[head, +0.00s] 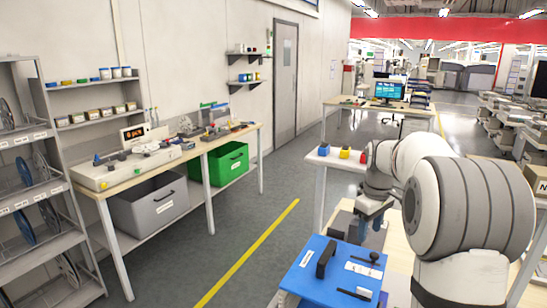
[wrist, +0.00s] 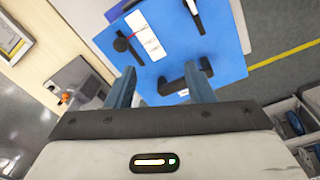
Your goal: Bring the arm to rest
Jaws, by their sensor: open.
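My gripper (head: 370,228) hangs at the end of my bent arm on the right of the head view, pointing down. It is above the far part of a blue panel (head: 310,279). In the wrist view my gripper (wrist: 160,72) has its two blue-grey fingers apart with nothing between the tips. The blue panel (wrist: 220,62) lies beyond the fingers, with a dark handle (wrist: 186,79) near the right finger. I cannot tell the exact height of the fingers above the panel.
A wooden bench (head: 215,141) along the left wall holds parts, with a grey bin (head: 150,208) and a green bin (head: 226,166) below. A shelf rack (head: 40,185) stands far left. The floor aisle (head: 262,220) with its yellow line is clear.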

